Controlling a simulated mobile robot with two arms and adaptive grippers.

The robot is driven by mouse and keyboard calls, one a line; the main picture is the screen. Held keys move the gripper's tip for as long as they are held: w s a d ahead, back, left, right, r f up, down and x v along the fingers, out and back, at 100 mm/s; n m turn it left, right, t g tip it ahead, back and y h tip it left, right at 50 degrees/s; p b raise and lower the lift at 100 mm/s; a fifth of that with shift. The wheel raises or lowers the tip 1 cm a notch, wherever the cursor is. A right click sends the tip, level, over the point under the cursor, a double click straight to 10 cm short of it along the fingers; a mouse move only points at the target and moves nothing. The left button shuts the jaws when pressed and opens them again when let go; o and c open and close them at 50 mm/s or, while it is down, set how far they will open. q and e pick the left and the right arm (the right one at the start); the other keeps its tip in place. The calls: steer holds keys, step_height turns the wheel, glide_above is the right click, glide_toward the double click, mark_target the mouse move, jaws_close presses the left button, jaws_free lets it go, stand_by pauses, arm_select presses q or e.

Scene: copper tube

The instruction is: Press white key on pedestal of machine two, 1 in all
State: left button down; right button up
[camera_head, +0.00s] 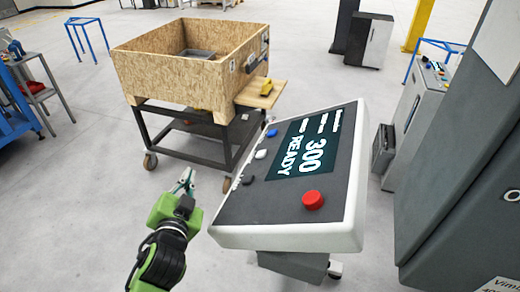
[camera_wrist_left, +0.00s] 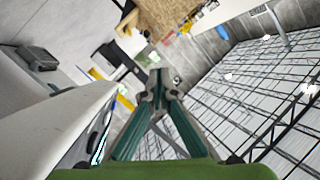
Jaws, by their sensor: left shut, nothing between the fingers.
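The control panel (camera_head: 230,210) stands tilted on a pedestal in the middle of the head view. Its dark screen (camera_head: 303,148) reads "300" and "READY". The white key (camera_head: 261,154) sits on the panel's left side, between a blue key (camera_head: 272,133) and a black key (camera_head: 248,180). My left gripper (camera_head: 187,175) is shut and empty, off the panel's left edge and apart from the keys. In the left wrist view its fingers (camera_wrist_left: 158,80) meet at the tips, and the panel's pale side (camera_wrist_left: 75,125) shows at the left. My right gripper is not in view.
A red button (camera_head: 313,200) is at the panel's near end. A wooden crate (camera_head: 165,75) on a wheeled cart (camera_head: 195,128) stands behind. A large grey machine cabinet (camera_head: 455,200) is on the right. Open floor (camera_head: 90,200) lies to the left.

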arm_select(q)
steer(key=w+d+r+m+t+h, duration=0.15)
steer(key=d+r+m+h, duration=0.3)
steer(key=r, duration=0.45)
steer(key=w+d+r+m+t+h, duration=0.1)
steer(key=d+r+m+t+h, duration=0.2)
steer(key=d+r+m, duration=0.5)
steer(key=s+d+r+m+g+h, duration=0.2)
steer(key=d+m+g+h, duration=0.4)
steer(key=m, duration=0.4)
steer(key=s+d+r+m+g+h, duration=0.2)
steer(key=d+m+g+h, duration=0.3)
steer(key=d+m+g, duration=0.45)
steer(key=w+a+f+m+t+y, duration=0.1)
steer(key=w+a+f+m+y, duration=0.2)
steer(key=a, duration=0.4)
steer(key=w+a+f+m+t+y, duration=0.1)
steer(key=w+a+f+m+y, duration=0.2)
steer(key=w+a+f+y, duration=0.3)
steer(key=shift+w+a+y+p, duration=0.35)
steer(key=shift+w+a+y, duration=0.8)
steer(key=shift+y, duration=0.1)
